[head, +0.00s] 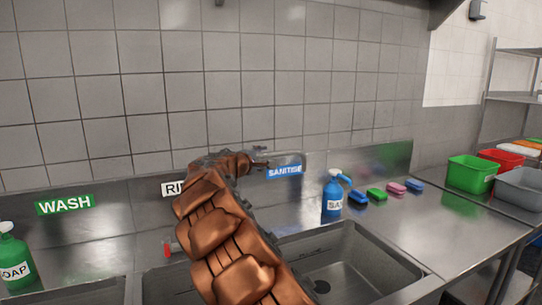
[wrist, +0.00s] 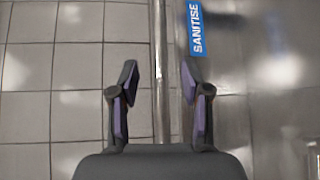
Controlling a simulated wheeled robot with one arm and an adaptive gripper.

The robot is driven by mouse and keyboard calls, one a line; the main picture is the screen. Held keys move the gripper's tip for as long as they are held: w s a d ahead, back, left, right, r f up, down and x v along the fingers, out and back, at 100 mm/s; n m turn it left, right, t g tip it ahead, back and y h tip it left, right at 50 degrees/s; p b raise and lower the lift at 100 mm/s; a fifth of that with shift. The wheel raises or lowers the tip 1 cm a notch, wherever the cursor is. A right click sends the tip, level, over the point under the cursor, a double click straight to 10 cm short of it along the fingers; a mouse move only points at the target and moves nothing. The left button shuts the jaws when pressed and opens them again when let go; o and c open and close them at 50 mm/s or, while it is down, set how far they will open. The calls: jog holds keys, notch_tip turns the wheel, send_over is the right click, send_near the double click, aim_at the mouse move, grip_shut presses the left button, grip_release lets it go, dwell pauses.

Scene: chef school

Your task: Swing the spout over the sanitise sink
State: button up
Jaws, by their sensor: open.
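The SANITISE label (head: 285,171) is on the steel splashback, behind the right-hand basin, the sanitise sink (head: 375,262). My gripper (head: 264,157) is near the top of the splashback, just left of that label. In the wrist view, my gripper (wrist: 159,75) is open, its two fingers apart. A pale narrow bar runs between them, and I cannot tell whether it is the spout or the splashback's top edge. The SANITISE label (wrist: 196,28) shows turned sideways at the top. My arm hides much of the rinse area, and I cannot make out the spout clearly in the head view.
A green soap bottle (head: 14,258) is far left, under the WASH label (head: 64,205). A green tub (head: 470,174) is at the right. The right counter's front is clear.

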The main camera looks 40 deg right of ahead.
aim_at(269, 155)
jog(key=shift+p+x, duration=1.25)
jog(key=shift+x, duration=2.15)
jog(key=shift+w+d+f, duration=0.15)
jog(key=shift+w+d, duration=0.15)
jog(key=shift+d, duration=0.15)
jog(key=shift+c, duration=0.3)
grip_shut()
